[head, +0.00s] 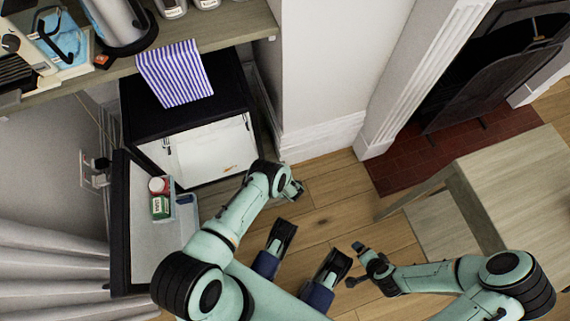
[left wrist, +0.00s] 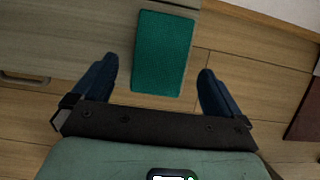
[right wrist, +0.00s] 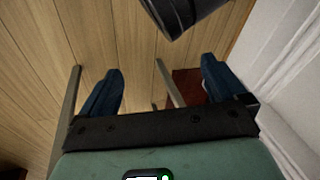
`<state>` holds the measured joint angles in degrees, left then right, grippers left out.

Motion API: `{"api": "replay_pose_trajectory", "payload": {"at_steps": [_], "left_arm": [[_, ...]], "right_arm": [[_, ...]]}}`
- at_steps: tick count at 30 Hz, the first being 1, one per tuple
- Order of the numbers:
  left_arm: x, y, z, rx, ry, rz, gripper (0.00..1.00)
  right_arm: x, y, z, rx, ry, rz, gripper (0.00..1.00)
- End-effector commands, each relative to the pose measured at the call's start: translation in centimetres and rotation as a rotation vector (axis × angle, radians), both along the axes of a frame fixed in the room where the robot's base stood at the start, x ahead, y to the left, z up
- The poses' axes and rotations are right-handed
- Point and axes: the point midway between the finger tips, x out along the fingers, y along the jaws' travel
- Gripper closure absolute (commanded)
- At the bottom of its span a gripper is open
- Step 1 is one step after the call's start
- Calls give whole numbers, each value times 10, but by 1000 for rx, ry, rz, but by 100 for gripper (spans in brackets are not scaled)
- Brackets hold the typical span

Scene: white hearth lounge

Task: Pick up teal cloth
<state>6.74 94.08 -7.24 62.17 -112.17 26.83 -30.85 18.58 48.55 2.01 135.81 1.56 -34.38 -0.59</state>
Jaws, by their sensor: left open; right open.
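The teal cloth (left wrist: 166,52) shows only in the left wrist view, flat and roughly rectangular, at upper centre. It appears between and beyond the fingers of my left gripper (left wrist: 157,64), which is open and empty. The cloth overlaps a pale wooden surface and floor planks in that view; what bears it is unclear. In the head view, my left gripper (head: 294,190) is near the open fridge, and no teal cloth is visible there. My right gripper (head: 353,265) is open and empty above the floor. Its fingers (right wrist: 160,66) also show open in the right wrist view.
A striped cloth (head: 175,73) hangs over the counter edge (head: 233,27). The fridge door (head: 130,244) stands open at left, with small containers on its shelf. A pale table (head: 515,180) is at right, near the brick hearth (head: 455,150). Bare floor (head: 330,200) lies between.

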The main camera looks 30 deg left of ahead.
Motion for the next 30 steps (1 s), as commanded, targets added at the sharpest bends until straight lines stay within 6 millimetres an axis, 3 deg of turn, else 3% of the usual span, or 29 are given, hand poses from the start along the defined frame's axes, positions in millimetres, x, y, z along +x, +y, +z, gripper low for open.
{"api": "replay_pose_trajectory", "payload": {"at_steps": [1,6,16,17,21,22,30], "left_arm": [[1,2,-12,0,1,3,0],[5,6,-22,1,1,0,0],[6,7,-23,0,0,-1,0],[6,7,-23,0,0,-1,6],[6,7,-23,0,0,-1,52],[6,7,-23,0,0,-1,56],[6,7,-22,0,0,-1,56]], "right_arm": [[2,-4,-12,-7,2,-7,2],[-22,-6,-27,0,78,-7,2],[-28,-6,-30,2,97,-8,2],[-28,-6,-30,2,97,-8,2],[-28,-6,-30,2,97,-8,2],[-28,-6,-30,2,97,-8,2],[-28,-6,-30,2,95,-7,2]]}}
